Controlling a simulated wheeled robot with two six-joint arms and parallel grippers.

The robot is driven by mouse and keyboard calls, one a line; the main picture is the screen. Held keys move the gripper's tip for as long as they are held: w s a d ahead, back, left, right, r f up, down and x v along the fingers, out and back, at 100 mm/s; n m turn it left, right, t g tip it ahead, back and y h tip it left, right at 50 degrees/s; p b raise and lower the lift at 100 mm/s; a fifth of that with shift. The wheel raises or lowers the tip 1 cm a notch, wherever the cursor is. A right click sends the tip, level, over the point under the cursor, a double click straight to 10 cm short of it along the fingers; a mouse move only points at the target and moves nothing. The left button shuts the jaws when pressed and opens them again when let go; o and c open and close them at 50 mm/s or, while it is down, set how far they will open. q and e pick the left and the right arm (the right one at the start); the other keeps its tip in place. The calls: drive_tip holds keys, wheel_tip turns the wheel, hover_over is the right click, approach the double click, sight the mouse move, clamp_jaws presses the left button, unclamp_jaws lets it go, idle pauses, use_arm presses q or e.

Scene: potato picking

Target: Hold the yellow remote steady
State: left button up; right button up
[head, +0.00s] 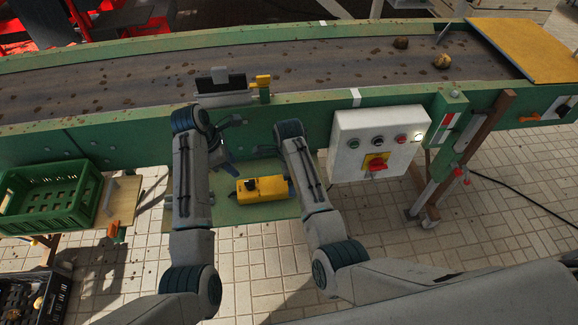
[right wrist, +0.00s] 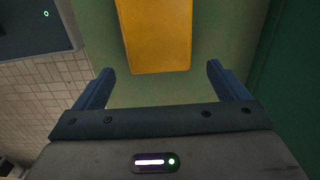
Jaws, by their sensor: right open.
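The yellow remote (head: 262,188) lies on a green shelf (head: 228,212) below the conveyor, between my two arms in the head view. My left gripper (head: 238,145) is above and left of it, fingers spread and nothing between them. The near end of the remote (right wrist: 155,35) shows ahead, between the finger lines. No contact shows.
A white control box (head: 375,145) with buttons and a red switch is right of my right arm. A green crate (head: 50,200) stands at left. The conveyor belt (head: 330,70) runs behind, with potatoes (head: 442,61) at its right. Tiled floor lies below.

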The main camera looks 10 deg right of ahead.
drive_tip(key=shift+f, duration=1.9)
